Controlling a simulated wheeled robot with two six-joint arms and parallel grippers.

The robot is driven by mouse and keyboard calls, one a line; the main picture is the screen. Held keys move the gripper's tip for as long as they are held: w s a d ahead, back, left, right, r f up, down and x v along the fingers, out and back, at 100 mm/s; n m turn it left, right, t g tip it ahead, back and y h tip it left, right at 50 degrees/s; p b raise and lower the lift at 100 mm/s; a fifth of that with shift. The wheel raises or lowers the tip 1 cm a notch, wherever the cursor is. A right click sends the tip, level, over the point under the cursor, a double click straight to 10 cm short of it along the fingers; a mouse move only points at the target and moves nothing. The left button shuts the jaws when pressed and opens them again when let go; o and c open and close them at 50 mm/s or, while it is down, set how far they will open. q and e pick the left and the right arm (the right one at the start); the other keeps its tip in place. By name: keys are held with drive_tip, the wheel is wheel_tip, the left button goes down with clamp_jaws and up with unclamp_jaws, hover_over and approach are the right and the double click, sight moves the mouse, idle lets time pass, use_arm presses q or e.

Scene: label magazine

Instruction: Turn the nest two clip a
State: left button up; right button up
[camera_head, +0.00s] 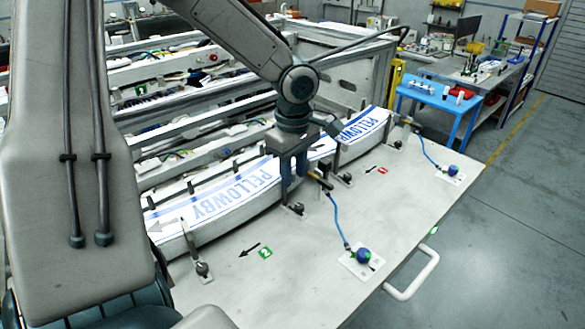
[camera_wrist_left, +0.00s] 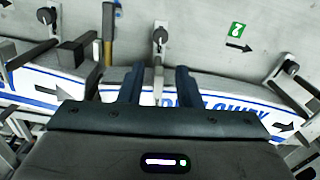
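Nest two, marked by a green "2" label (camera_head: 265,253), holds a long white label stack with blue "PELLOWBY" print (camera_head: 232,190). Two clips with black knobs stand at its front edge: one at the near left (camera_head: 202,269), one at its right end (camera_head: 297,208). I cannot tell which is clip a. My left gripper (camera_head: 293,170) is lowered over the right-end clip. In the left wrist view its two dark fingers (camera_wrist_left: 160,84) are apart, with that clip's upright grey lever (camera_wrist_left: 158,82) between them, with visible gaps. The other clip (camera_wrist_left: 290,68) is farther right there.
A second nest with a red label (camera_head: 383,170) and its own clips lies right of the gripper. Blue-knobbed tools on cords (camera_head: 363,256) rest on the grey bench (camera_head: 310,262). A metal frame (camera_head: 200,115) stands behind. The bench front is mostly clear.

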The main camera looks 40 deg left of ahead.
use_arm(q)
drive_tip(key=shift+a+f, duration=0.1)
drive_tip(key=shift+a, duration=0.1)
clamp_jaws()
drive_tip(key=shift+s+m, duration=0.1)
drive_tip(key=shift+m, duration=0.7)
drive_tip(key=m, duration=0.5)
drive_tip(key=s+a+m, duration=0.1)
drive_tip(key=m, duration=0.4)
drive_tip(key=s+a+m, duration=0.1)
drive_tip(key=m, duration=0.5)
drive_tip(key=shift+a, duration=0.2)
use_arm(e)
drive_tip(key=shift+w+a, duration=0.15)
drive_tip(key=shift+a, duration=0.55)
use_arm(q)
drive_tip(key=shift+m, duration=0.3)
use_arm(e)
drive_tip(key=shift+d, duration=0.15)
